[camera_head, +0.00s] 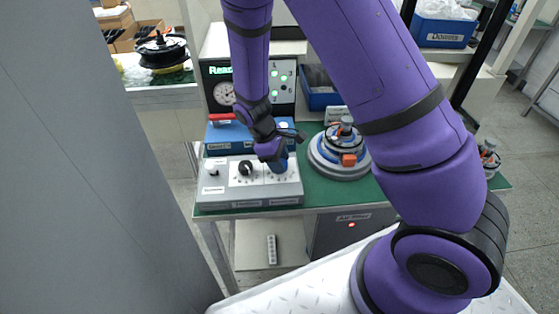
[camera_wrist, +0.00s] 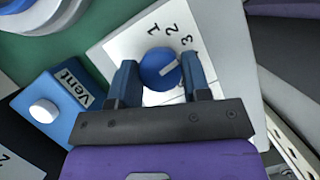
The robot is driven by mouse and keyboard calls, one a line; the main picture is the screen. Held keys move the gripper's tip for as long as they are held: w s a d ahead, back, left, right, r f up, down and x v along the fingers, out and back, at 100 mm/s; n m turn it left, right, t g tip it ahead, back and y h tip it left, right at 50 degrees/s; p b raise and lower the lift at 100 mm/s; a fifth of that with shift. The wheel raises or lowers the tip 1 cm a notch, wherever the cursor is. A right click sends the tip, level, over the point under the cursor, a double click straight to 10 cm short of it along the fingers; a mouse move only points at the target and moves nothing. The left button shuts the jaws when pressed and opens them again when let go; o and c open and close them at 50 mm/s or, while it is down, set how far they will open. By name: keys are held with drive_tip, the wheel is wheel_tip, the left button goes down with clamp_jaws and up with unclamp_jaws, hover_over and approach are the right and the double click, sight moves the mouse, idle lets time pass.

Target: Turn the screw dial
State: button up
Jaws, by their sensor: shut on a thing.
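The blue screw dial (camera_wrist: 158,70) sits on a white panel marked 1, 2, 3 in the wrist view. A white pointer line on it points toward the 3. My gripper (camera_wrist: 160,82) is shut on the dial, with one finger at each side of it. In the head view my gripper (camera_head: 280,163) reaches down to the right part of the grey control box (camera_head: 225,189); the dial is mostly hidden there by the fingers. A black dial (camera_head: 245,168) is on the same box, to the left.
A blue box with a white button, labelled Vent (camera_wrist: 68,88), is left of the panel. In the head view a display panel (camera_head: 221,70) reading "Read" stands behind, partly hidden by my arm. A round motor fixture (camera_head: 340,165) stands right of my gripper on the green table (camera_head: 312,194).

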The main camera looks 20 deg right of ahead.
drive_tip(key=shift+w+m+g+y, duration=0.1)
drive_tip(key=shift+m+g+y, duration=0.25)
drive_tip(key=shift+m, duration=0.85)
drive_tip(key=shift+m+g+y, duration=0.15)
drive_tip(key=shift+m+y, duration=0.3)
drive_tip(key=shift+m, duration=0.75)
drive_tip(key=o, duration=0.9)
drive_tip(key=v, duration=1)
drive_tip(key=shift+w+r, duration=0.25)
drive_tip(key=shift+r, duration=0.1)
